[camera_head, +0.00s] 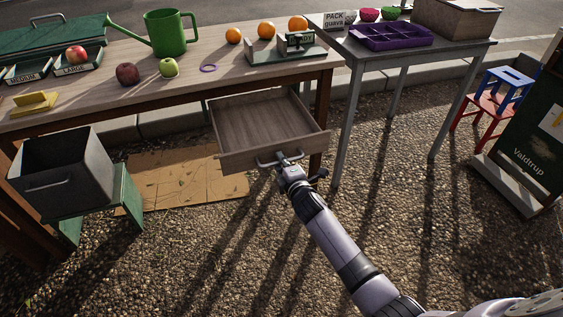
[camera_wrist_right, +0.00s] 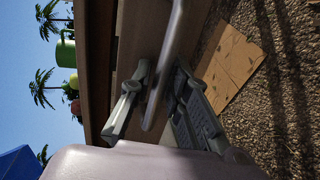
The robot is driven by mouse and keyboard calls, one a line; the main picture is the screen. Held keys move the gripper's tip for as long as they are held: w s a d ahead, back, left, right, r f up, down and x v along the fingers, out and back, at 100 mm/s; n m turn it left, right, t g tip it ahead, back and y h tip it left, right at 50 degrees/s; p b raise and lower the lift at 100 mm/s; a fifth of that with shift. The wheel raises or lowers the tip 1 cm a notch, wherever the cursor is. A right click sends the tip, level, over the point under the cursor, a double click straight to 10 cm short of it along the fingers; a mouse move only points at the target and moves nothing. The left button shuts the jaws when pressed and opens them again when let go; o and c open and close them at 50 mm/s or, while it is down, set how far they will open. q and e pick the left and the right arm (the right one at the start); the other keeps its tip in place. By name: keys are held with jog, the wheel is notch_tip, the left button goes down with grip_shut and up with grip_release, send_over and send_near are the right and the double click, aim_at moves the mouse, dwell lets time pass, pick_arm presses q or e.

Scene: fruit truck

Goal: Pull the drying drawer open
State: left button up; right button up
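The drying drawer (camera_head: 262,117) is a wooden drawer under the right part of the wooden table, pulled well out; its inside looks empty. Its metal bar handle (camera_head: 267,163) is on the front panel; the handle (camera_wrist_right: 170,70) also crosses the right wrist view. My right gripper (camera_head: 291,161) is at the right part of this handle. In the right wrist view, its fingers (camera_wrist_right: 161,80) are on both sides of the bar and look shut on it, though contact is partly hidden. My left gripper is out of view.
A dark bin (camera_head: 62,172) on a green stand is left of the drawer, with flattened cardboard (camera_head: 185,178) between. The table (camera_head: 215,82) holds fruit, a green watering can (camera_head: 166,33) and a scale (camera_head: 290,48). A grey table (camera_head: 460,47) stands right. Gravel in front is clear.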

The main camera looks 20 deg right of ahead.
jog(key=shift+o, duration=1.4)
jog(key=shift+s, duration=0.1)
jog(key=v, duration=1.2)
jog(key=shift+f, duration=0.1)
